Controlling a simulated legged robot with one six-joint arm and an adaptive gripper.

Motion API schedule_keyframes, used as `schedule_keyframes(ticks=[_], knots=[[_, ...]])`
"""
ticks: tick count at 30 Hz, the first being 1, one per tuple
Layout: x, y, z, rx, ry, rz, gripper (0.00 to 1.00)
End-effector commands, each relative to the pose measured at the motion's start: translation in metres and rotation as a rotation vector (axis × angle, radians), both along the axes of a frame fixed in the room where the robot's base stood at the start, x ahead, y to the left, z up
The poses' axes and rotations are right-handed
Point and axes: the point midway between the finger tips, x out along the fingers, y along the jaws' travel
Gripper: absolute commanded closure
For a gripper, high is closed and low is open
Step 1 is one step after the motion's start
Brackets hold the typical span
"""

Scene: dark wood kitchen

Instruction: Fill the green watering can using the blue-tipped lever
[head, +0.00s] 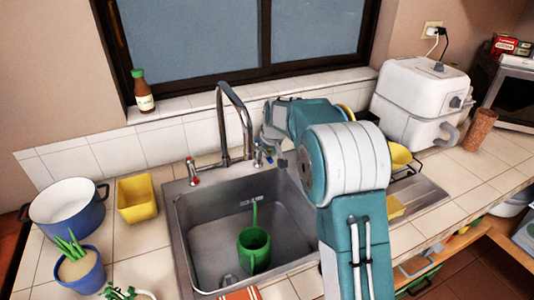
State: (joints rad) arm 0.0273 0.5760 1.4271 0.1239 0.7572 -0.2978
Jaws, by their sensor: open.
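The green watering can (254,250) stands upright in the metal sink (180,232), its spout pointing up toward the back. The tall curved faucet (246,112) rises behind the basin. The blue-tipped lever (257,156) is on the right of the faucet base. The red-tipped lever (191,168) is on the left. My gripper (273,150) is open and empty, just right of the blue-tipped lever. Whether it touches the lever is unclear. My arm hides part of the sink's right side. No water stream shows.
A blue pot (70,210), a yellow container (136,199) and a potted plant (80,272) stand left of the sink. A white appliance (412,100) and a brown cup (480,130) stand to the right. A bottle (143,92) is on the windowsill.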

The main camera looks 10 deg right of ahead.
Motion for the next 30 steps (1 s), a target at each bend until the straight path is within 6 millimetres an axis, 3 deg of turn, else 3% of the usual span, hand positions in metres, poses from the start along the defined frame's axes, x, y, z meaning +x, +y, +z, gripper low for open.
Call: schedule_keyframes(ticks=[3,4,7,8,17,30], knots=[[0.0,0.0,0.0,0.0,0.0,0.0,0.46],[0.0,0.0,0.0,0.0,0.0,0.0,0.5],[0.0,-0.001,0.0,0.0,0.0,-0.001,0.95],[0.0,-0.001,0.0,0.001,0.0,-0.001,1.0],[0.0,-0.002,-0.001,0.0,0.003,0.011,1.0],[0.005,-0.018,-0.002,0.001,0.005,0.224,1.0]])
